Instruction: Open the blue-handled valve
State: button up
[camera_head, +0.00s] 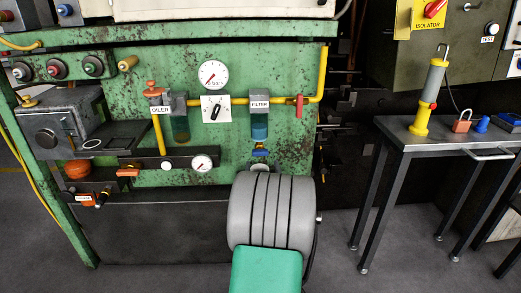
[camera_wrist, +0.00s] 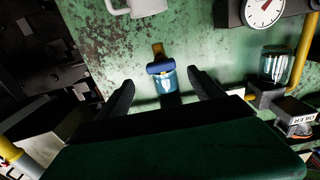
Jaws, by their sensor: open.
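The blue-handled valve (camera_head: 260,153) sits below the filter bowl (camera_head: 259,128) on the green panel. Its blue handle lies crosswise in the picture. In the wrist view, which is turned roughly upside down, the blue handle (camera_wrist: 160,67) shows with a brass stub above it and the bowl with blue liquid (camera_wrist: 168,84) below it. My gripper (camera_wrist: 161,80) is open, with one dark finger on each side of the handle in the picture. Nothing is between the fingers that I can see gripped; the remaining depth to the handle is hard to tell. In the head view my arm hides the gripper.
A red-handled valve (camera_head: 300,105) is on the yellow pipe right of the filter. The oiler (camera_head: 181,125) and a small gauge (camera_head: 202,163) are to the left. A metal table (camera_head: 397,134) stands at right.

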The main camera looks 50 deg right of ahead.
aim_at(261, 155)
jog(key=b+x, duration=0.1)
jog(key=x, duration=0.6)
jog(key=shift+w+d, duration=0.15)
jog(key=shift+w, duration=0.1)
jog(key=shift+c, duration=0.2)
jog(key=c, duration=1.3)
